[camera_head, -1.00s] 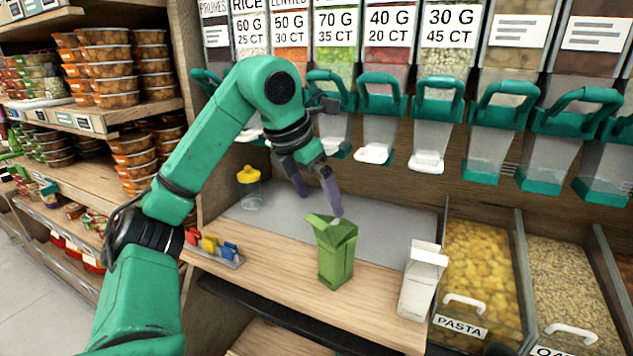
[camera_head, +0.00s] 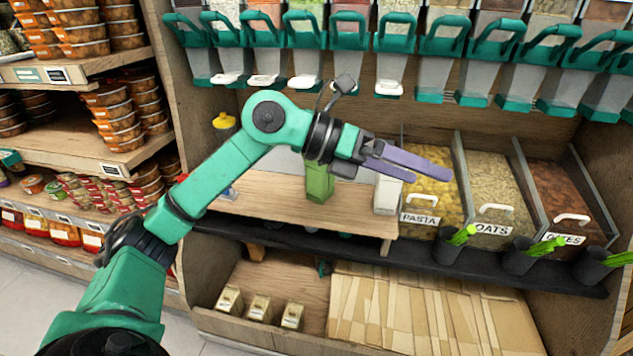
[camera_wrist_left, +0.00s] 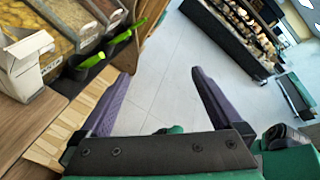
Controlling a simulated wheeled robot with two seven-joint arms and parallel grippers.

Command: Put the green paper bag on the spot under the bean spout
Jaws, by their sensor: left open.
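The green paper bag (camera_head: 319,186) stands upright on the wooden counter (camera_head: 262,195) in the head view. My left forearm and wrist hide its top. My left gripper (camera_head: 430,170) is open and empty, its purple fingers pointing right, past the bag and in front of the white carton. In the left wrist view the open fingers (camera_wrist_left: 161,75) have only floor between them. A row of dispensers hangs above the counter, with white-tipped spouts (camera_head: 305,83). Their name labels are out of view, so I cannot tell the bean spout. My right gripper is not in view.
The white carton (camera_head: 386,194) stands right of the bag; it also shows in the left wrist view (camera_wrist_left: 24,72). A yellow-lidded jar (camera_head: 224,122) is at the back left. Open pasta (camera_head: 428,190) and oats bins are to the right. Black cups (camera_head: 449,247) line the lower ledge.

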